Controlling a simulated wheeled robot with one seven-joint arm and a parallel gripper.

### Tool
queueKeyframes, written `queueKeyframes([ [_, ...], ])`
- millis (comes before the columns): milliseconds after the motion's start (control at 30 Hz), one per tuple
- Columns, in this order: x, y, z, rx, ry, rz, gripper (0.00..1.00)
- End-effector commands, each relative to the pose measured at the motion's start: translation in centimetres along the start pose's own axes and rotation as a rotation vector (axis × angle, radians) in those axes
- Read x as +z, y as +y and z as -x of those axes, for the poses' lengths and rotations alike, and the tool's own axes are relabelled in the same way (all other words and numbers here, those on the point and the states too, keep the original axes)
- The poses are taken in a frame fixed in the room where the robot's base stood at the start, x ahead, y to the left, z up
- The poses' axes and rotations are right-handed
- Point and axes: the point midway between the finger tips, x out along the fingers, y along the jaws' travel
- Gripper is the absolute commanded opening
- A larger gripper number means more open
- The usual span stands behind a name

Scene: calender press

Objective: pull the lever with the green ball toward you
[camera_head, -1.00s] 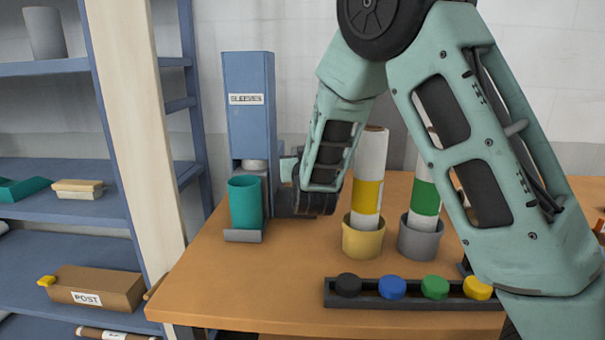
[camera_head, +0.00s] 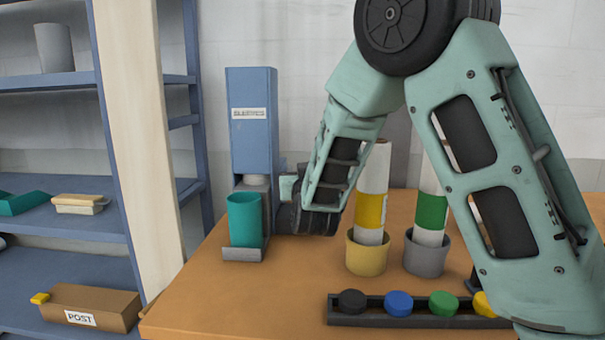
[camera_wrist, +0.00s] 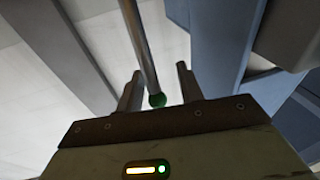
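The green ball (camera_wrist: 157,100) is at the end of a thin grey lever rod (camera_wrist: 139,45) in the wrist view. My gripper (camera_wrist: 160,69) is open, with one finger on each side of the rod and ball. Gaps show between the ball and both fingers, and the ball appears low between them, near the palm edge. In the head view my gripper (camera_head: 289,187) is beside the blue sleeve dispenser (camera_head: 253,141), mostly hidden by my own wrist. The lever and its ball are hidden there.
A teal cup (camera_head: 244,220) stands on the dispenser's front ledge, close left of my gripper. Banded rolls stand in a yellow pot (camera_head: 366,254) and a grey pot (camera_head: 426,255) to the right. A tray (camera_head: 345,320) of coloured caps lies at the table's front.

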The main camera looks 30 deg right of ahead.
Motion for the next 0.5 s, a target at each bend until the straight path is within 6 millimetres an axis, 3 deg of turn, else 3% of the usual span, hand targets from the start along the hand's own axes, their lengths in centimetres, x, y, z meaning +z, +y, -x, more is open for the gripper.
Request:
queueKeyframes([
  [300, 0.2, 0.2, 0.3, 0.005, -0.005, 0.002, 0.36],
  [500, 0.3, 0.2, 3.0, 0.002, -0.006, 0.001, 0.36],
])
